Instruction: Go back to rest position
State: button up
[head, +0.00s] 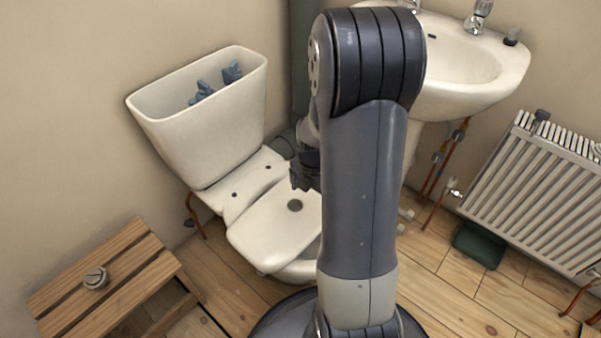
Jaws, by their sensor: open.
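My gripper (300,182) is a dark shape showing just left of my arm's upright grey link, over the toilet area. It is open, and I see nothing held in it. Most of my wrist is hidden behind my arm. The white toilet (272,232) stands below and to the left of my gripper, with its lid down. Its cistern (215,130) has no cover on, and blue-grey fittings (202,92) show inside it.
A wooden slatted bench (135,250) at lower left bears a small round metal piece (95,277). A white washbasin (465,75) is at upper right, partly behind my arm. A radiator (535,190) stands at right, with a dark green box (479,245) below it.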

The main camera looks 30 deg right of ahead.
aim_at(311, 217)
notch_tip(311, 217, down, 12)
jog(key=b, duration=0.4)
jog(key=shift+r+b, duration=0.25)
jog(key=shift+b, duration=0.15)
notch_tip(311, 217, up, 4)
jog(key=p, duration=0.3)
jog(key=shift+f, duration=0.1)
